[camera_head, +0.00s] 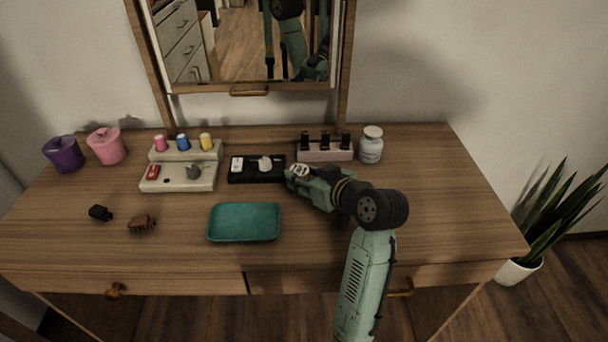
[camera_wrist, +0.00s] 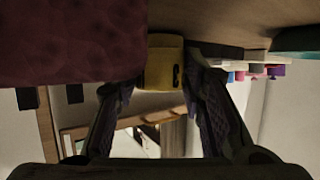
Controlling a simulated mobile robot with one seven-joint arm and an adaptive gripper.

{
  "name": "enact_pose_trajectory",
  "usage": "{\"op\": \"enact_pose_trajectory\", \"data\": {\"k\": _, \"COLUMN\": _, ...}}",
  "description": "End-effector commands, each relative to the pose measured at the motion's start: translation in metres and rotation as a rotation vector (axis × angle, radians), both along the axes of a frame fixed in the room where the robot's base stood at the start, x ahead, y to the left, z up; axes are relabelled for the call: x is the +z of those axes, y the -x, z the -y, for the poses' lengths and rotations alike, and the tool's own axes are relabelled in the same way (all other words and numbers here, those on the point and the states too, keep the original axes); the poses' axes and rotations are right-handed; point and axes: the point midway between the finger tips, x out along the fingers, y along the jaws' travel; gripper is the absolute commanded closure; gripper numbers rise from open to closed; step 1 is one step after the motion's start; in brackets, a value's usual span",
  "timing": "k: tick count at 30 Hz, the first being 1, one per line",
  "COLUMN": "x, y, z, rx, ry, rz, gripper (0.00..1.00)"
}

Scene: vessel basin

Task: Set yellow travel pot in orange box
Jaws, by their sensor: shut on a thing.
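In the wrist view my gripper (camera_wrist: 163,82) has its two dark fingers on either side of a yellow pot (camera_wrist: 163,62), which has a dark mark on its side. The fingers are closed on it. In the head view my gripper (camera_head: 295,176) is low over the middle of the table, just right of the black tray; the pot cannot be made out clearly there. I do not see an orange box in either view. A large dark red surface (camera_wrist: 65,40) fills the wrist view's upper left; I cannot tell what it is.
A teal tray (camera_head: 243,222) lies in front of the black tray (camera_head: 240,176). Behind my gripper stand a pink rack (camera_head: 325,152) of dark bottles and a white jar (camera_head: 370,145). A pale organizer (camera_head: 178,176) and purple (camera_head: 63,155) and pink (camera_head: 106,146) pots stand left. The table's right is clear.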

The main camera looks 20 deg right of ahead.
Motion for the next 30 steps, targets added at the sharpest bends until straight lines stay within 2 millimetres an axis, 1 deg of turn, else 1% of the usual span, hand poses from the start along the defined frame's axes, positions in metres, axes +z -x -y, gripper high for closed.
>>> {"op": "enact_pose_trajectory", "data": {"k": 3, "x": -0.005, "y": 0.0, "z": 0.0, "rx": 0.0, "ry": 0.0, "rz": 0.0, "gripper": 0.82}}
{"op": "enact_pose_trajectory", "data": {"k": 4, "x": -0.005, "y": 0.0, "z": 0.0, "rx": 0.0, "ry": 0.0, "rz": 0.0, "gripper": 0.63}}
{"op": "enact_pose_trajectory", "data": {"k": 13, "x": -0.004, "y": 0.0, "z": 0.0, "rx": 0.0, "ry": 0.0, "rz": 0.0, "gripper": 0.43}}
{"op": "enact_pose_trajectory", "data": {"k": 21, "x": -0.003, "y": 0.0, "z": 0.0, "rx": 0.0, "ry": 0.0, "rz": 0.0, "gripper": 0.43}}
{"op": "enact_pose_trajectory", "data": {"k": 24, "x": 0.003, "y": 0.0, "z": 0.0, "rx": 0.0, "ry": 0.0, "rz": 0.0, "gripper": 0.43}}
{"op": "enact_pose_trajectory", "data": {"k": 26, "x": 0.003, "y": 0.005, "z": 0.003, "rx": -0.002, "ry": 0.0, "rz": 0.001, "gripper": 0.43}}
{"op": "enact_pose_trajectory", "data": {"k": 29, "x": 0.009, "y": 0.021, "z": 0.008, "rx": -0.003, "ry": 0.002, "rz": 0.004, "gripper": 0.43}}
{"op": "enact_pose_trajectory", "data": {"k": 30, "x": 0.012, "y": 0.029, "z": 0.011, "rx": -0.004, "ry": 0.003, "rz": 0.003, "gripper": 0.43}}
